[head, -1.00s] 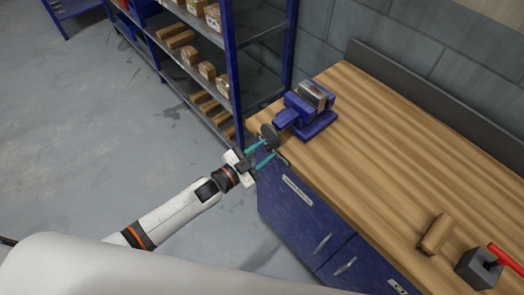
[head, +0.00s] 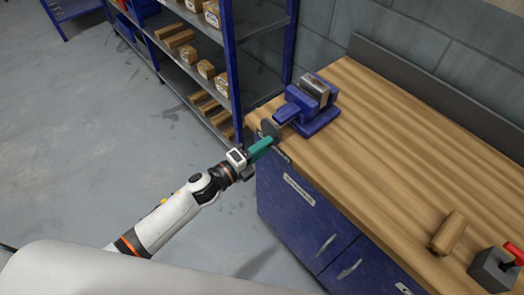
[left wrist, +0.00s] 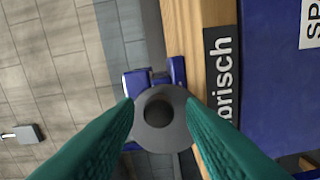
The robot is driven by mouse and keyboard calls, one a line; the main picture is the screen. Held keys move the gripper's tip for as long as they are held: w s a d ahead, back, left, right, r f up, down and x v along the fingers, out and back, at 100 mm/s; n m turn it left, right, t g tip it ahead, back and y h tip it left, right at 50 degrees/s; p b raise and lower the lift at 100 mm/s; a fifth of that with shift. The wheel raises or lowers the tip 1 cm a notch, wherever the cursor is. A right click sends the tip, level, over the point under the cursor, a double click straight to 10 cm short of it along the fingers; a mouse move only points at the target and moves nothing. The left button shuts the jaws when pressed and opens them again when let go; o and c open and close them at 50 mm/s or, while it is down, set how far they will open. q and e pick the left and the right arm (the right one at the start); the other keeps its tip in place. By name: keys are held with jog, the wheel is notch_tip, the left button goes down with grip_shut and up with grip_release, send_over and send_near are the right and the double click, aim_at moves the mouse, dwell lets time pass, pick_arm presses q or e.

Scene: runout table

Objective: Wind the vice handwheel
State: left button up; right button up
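The vice (head: 292,113) is blue with grey jaws and stands on the near left corner of the wooden bench (head: 385,140). Its grey round handwheel (head: 270,127) hangs out past the bench's edge. In the left wrist view the handwheel (left wrist: 172,133) faces me, with a dark round hub in its middle. My left gripper (head: 267,143) has green fingers and is at the wheel. In the wrist view its fingertips (left wrist: 160,103) are apart, one at each side of the wheel; I cannot tell whether they touch the rim. My right gripper is not in view.
A wooden block (head: 448,233) and a dark grey block with a red part (head: 493,268) lie at the bench's near right. Blue drawers (head: 300,205) are under the bench. A blue shelf rack (head: 232,60) with boxes stands close on the left. The bench's middle is clear.

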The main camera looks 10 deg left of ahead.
pick_arm(q)
jog(key=m+b, duration=0.4)
jog(key=m, duration=0.7)
grip_shut()
jog(key=n+p, duration=0.1)
jog(key=r+n+p, duration=0.1)
jog(key=n, duration=0.1)
jog(key=shift+a, duration=0.1)
jog(key=shift+n, duration=0.3)
